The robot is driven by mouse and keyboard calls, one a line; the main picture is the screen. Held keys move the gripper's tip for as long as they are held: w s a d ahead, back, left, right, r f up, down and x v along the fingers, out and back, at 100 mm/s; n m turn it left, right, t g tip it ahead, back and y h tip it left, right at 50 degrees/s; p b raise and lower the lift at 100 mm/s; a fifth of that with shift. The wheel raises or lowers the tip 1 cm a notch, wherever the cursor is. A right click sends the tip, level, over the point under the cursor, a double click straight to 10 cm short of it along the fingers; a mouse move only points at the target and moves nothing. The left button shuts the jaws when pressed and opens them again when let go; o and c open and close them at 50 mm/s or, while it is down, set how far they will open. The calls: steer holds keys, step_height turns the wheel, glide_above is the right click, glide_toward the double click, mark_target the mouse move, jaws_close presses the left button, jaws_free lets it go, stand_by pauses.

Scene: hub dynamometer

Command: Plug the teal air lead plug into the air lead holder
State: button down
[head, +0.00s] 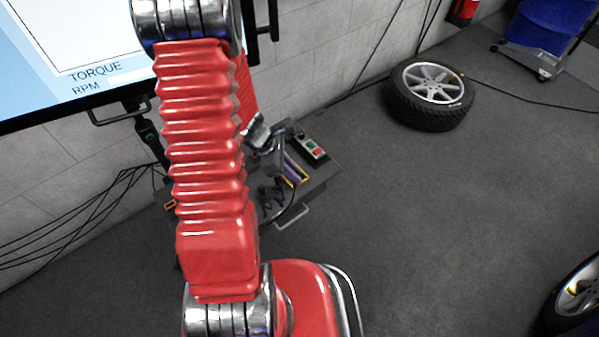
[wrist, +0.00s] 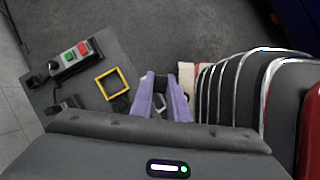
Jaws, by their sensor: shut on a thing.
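My gripper (wrist: 161,100) shows in the wrist view as two lilac fingers over the right part of the cart top. They are shut on a dark piece (wrist: 161,84) with a pale ring near it. I see no teal on it, so I cannot tell whether it is the air lead plug. In the head view my gripper (head: 287,164) is small and partly hidden by my red arm, above the cart. I cannot make out the air lead holder for certain. A black fixture (wrist: 66,104) stands on the cart top left of my fingers.
A grey cart top (wrist: 92,40) carries a control box (wrist: 74,54) with green and red buttons and an open yellow square frame (wrist: 112,84), left of my fingers. Thin dark cables hang by the wall. A wheel (head: 430,95) lies on the floor at the back right.

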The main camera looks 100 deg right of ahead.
steer(key=shift+w+n+h, duration=1.7)
steer(key=shift+w+n, duration=2)
steer(key=shift+w, duration=7.1)
step_height(320, 180, down, 14)
steer(key=shift+t, duration=0.4)
steer(key=shift+s+d, duration=0.1)
steer(key=shift+d, duration=0.1)
steer(key=shift+f, duration=0.1)
